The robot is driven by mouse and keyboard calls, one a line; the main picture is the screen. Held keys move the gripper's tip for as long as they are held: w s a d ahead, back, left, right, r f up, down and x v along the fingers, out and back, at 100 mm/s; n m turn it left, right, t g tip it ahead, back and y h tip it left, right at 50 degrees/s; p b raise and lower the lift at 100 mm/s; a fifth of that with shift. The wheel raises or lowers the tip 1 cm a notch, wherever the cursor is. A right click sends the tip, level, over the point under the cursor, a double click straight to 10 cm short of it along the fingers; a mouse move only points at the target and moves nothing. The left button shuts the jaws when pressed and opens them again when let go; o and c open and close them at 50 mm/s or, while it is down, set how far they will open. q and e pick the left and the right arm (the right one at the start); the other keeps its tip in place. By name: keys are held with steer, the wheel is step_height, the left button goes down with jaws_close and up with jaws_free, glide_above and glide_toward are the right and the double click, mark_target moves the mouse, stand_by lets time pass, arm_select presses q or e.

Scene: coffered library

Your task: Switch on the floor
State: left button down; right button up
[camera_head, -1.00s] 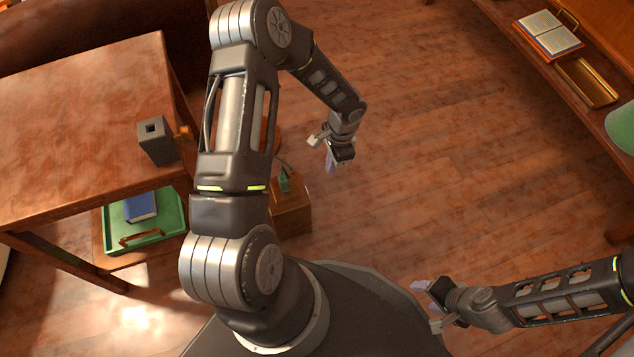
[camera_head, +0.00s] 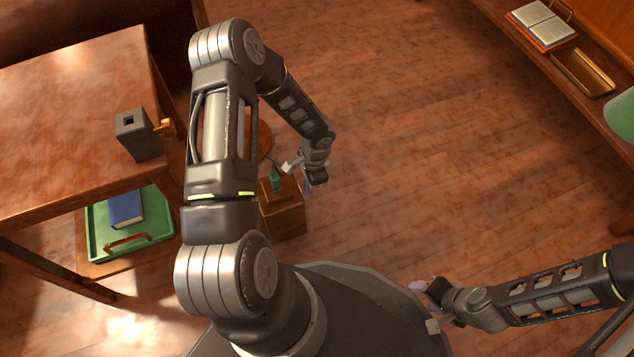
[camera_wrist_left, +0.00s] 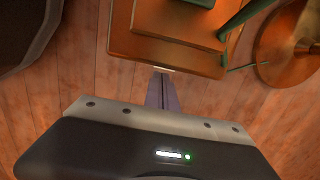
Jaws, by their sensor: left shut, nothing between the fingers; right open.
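A wooden box (camera_head: 283,218) with a small green upright part (camera_head: 276,182) on top stands on the floor, partly behind my left arm. In the left wrist view the box (camera_wrist_left: 130,45) shows at the top, with a green bar (camera_wrist_left: 247,14) above it. My left gripper (camera_head: 308,190) is shut and empty beside the box's right side. In the left wrist view its fingertips (camera_wrist_left: 163,88) point at the box's near edge; I cannot tell whether they touch. My right gripper (camera_head: 433,298) is open and empty, low at the right, away from the box.
A round wooden piece (camera_wrist_left: 283,45) is beside the box. A table (camera_head: 70,100) at the left bears a grey block (camera_head: 138,140); a green tray (camera_head: 98,232) with a blue book (camera_head: 125,209) is below. The floor (camera_head: 440,130) to the right is clear.

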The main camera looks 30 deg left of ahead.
arm_select(q)
steer(key=shift+s+a, duration=0.1)
stand_by(0.3)
steer(key=shift+s+a+f, duration=0.1)
steer(key=shift+s, duration=0.1)
steer(key=shift+r+p, duration=0.55)
steer(key=shift+r, duration=0.3)
